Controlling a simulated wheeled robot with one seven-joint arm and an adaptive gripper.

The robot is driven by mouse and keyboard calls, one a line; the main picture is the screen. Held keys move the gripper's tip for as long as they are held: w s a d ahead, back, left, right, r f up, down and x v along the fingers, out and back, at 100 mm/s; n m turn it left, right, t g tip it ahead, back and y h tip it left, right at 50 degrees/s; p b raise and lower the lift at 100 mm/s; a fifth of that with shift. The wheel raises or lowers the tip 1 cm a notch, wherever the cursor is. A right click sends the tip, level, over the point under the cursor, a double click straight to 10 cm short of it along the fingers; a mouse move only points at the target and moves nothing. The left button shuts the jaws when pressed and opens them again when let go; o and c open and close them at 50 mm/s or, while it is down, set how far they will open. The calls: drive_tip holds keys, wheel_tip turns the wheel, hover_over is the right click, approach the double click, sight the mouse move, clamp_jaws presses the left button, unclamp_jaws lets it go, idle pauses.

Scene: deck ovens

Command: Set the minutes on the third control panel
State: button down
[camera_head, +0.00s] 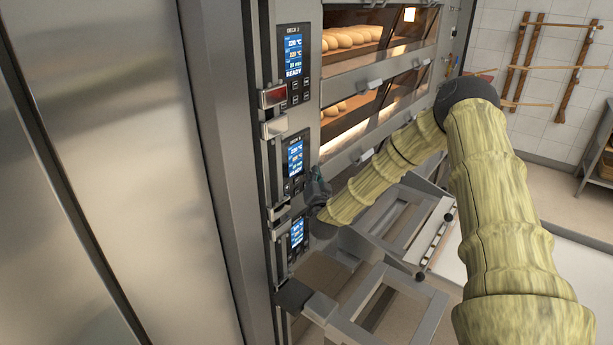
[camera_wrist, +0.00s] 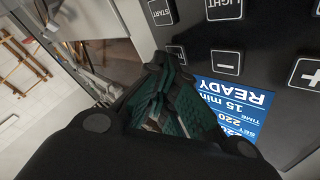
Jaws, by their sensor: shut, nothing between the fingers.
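Three control panels with blue displays run down the oven's front edge in the head view: an upper panel (camera_head: 293,52), a middle panel (camera_head: 295,158) and a lower panel (camera_head: 297,232). The upper label seems to read DECK 2; the lower labels are too small to be sure of. My gripper (camera_head: 318,186) is beside the middle panel's lower right. The upside-down display (camera_wrist: 232,100) reads READY and 15 min.
START (camera_wrist: 160,11) and LIGHT (camera_wrist: 224,8) buttons are close by in the wrist view. Oven decks with loaves (camera_head: 350,38) lie right of the panels. A metal rack frame (camera_head: 385,300) stands below my arm. A steel cabinet (camera_head: 110,150) fills the left.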

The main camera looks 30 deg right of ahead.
drive_tip(key=shift+s+d, duration=0.3)
drive_tip(key=shift+s, duration=0.4)
drive_tip(key=shift+s, duration=0.1)
drive_tip(key=s, duration=0.1)
drive_tip(key=s+d, duration=0.1)
drive_tip(key=s, duration=0.1)
drive_tip(key=s+d+p, duration=0.1)
drive_tip(key=shift+s, duration=0.2)
idle(0.9)
